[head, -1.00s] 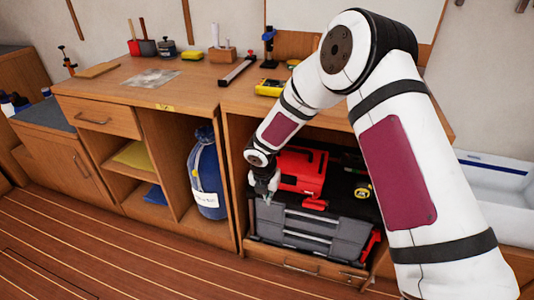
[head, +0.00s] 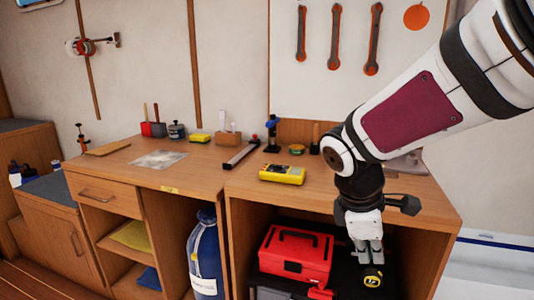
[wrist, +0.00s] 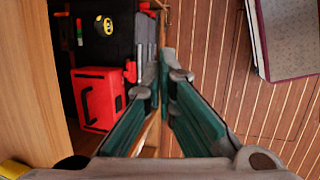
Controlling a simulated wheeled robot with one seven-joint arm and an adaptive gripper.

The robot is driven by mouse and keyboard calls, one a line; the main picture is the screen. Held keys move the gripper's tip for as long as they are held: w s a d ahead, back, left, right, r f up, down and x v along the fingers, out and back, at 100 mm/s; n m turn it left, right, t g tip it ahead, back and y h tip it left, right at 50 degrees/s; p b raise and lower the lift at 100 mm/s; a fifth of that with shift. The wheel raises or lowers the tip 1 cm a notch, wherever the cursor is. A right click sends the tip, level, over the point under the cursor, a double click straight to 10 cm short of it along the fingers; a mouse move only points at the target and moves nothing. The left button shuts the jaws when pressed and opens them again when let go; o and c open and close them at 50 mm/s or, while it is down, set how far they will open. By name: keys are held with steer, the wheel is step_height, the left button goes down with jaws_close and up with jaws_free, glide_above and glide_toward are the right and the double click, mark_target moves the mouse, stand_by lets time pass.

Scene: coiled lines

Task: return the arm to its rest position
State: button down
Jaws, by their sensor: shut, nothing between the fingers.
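My arm reaches in from the right in the head view, with its wrist bent down. My gripper (head: 367,254) points downward in front of the bench's open bay, near the bench's front edge. It is shut with nothing held. In the wrist view its green-padded fingers (wrist: 160,66) come together at the tips. The red toolbox (head: 297,253) in the bay is to the left of the gripper in the head view, apart from it. The yellow tape measure (head: 373,279) shows just below the fingertips there; the wrist view shows it too (wrist: 104,25).
The wooden bench top (head: 225,180) holds a yellow multimeter (head: 283,174), a bar clamp (head: 241,157) and a sponge (head: 200,138). A blue bag (head: 204,255) stands in the middle bay. Wrenches (head: 336,33) hang on the wall. The plank floor (wrist: 215,80) looks clear.

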steer(key=s+r+m+g+y, duration=0.1)
steer(key=s+r+m+y, duration=0.1)
steer(key=s+m, duration=0.8)
steer(key=s+r+m+y, duration=0.2)
steer(key=s+m, duration=0.2)
steer(key=s, duration=1.2)
step_height(320, 180, up, 20)
steer(key=t+p, duration=0.3)
steer(key=p, duration=1.6)
steer(key=shift+r, duration=0.25)
steer(key=shift+w, duration=0.1)
